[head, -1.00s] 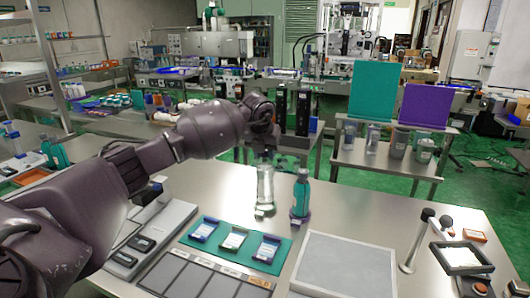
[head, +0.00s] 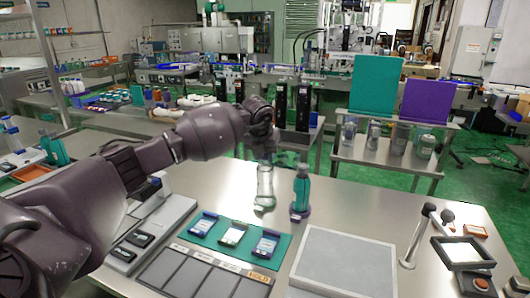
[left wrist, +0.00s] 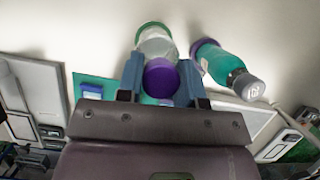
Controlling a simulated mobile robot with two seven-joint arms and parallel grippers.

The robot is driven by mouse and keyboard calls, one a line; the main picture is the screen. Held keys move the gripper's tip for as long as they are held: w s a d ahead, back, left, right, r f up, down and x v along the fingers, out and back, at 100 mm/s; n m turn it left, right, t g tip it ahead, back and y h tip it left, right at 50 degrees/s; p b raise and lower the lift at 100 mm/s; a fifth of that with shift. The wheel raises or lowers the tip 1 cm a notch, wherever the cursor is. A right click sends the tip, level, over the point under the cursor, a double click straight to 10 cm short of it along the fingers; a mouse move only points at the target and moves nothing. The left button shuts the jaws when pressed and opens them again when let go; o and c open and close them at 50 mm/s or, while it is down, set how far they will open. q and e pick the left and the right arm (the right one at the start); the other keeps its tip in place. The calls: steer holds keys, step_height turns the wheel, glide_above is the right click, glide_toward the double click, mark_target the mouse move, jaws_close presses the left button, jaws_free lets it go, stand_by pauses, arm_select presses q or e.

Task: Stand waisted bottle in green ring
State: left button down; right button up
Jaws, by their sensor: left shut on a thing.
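A clear waisted bottle (head: 265,188) with a purple cap (left wrist: 161,77) stands upright, or nearly so, at the back of the steel table. My left gripper (head: 264,153) is above it in the head view. In the left wrist view its two blue-grey fingers (left wrist: 160,85) are shut on the bottle at the cap end. The green ring (left wrist: 153,27) shows around the bottle's base in the left wrist view. I cannot tell whether the base rests fully down inside it. My right gripper is not in view.
A teal bottle (head: 301,190) stands close to the right, in a purple ring (head: 299,215). A teal mat (head: 265,261) with several small cards lies in front. A grey framed panel (head: 345,265) lies at front right. A stand (head: 408,262) is farther right.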

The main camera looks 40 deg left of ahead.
arm_select(q)
steer(key=shift+f, duration=0.45)
steer(key=c, duration=0.7)
jaws_free()
steer(key=o, duration=0.5)
steer(key=shift+r, duration=0.1)
